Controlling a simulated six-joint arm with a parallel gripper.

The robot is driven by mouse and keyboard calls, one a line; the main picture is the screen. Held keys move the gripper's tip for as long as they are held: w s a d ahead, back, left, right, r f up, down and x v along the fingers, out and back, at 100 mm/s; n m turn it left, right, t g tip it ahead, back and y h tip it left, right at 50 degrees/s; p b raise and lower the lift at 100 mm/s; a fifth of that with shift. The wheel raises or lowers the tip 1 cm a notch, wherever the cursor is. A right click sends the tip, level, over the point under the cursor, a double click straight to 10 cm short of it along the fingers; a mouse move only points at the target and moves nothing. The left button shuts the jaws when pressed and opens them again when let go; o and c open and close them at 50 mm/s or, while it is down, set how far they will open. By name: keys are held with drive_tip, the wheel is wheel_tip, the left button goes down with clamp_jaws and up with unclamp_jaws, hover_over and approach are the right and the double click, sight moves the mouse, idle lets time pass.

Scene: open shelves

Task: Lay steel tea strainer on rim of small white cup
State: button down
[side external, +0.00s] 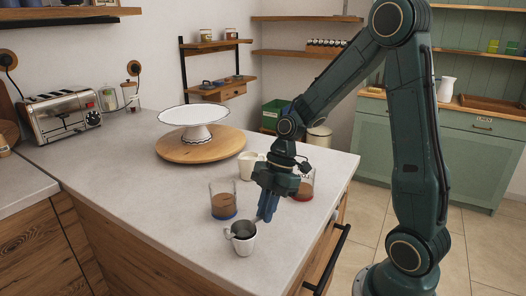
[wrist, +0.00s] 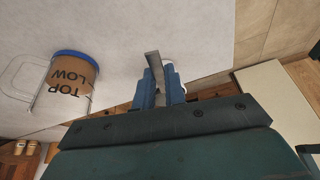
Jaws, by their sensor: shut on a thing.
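The small white cup (side external: 243,247) stands upright near the counter's front edge in the side view. The steel tea strainer (side external: 241,230) is at the cup's mouth, its grey bowl over the opening. I cannot tell whether it touches the rim. My gripper (side external: 266,212), with blue fingers, is just right of and above the cup, shut on the strainer's handle. In the wrist view, the gripper (wrist: 159,90) has the flat steel handle of the strainer (wrist: 153,62) between its fingers. The strainer's bowl cannot be made out there.
A cream pitcher (side external: 247,166) and a glass with red contents (side external: 304,187) are farther back. The counter left of the cup is clear.

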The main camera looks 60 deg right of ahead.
drive_tip(key=shift+f, duration=0.2)
drive_tip(key=c, duration=1.4)
unclamp_jaws()
drive_tip(key=v, duration=1.3)
drive_tip(key=shift+d+r, duration=0.2)
drive_tip(key=shift+r, duration=0.15)
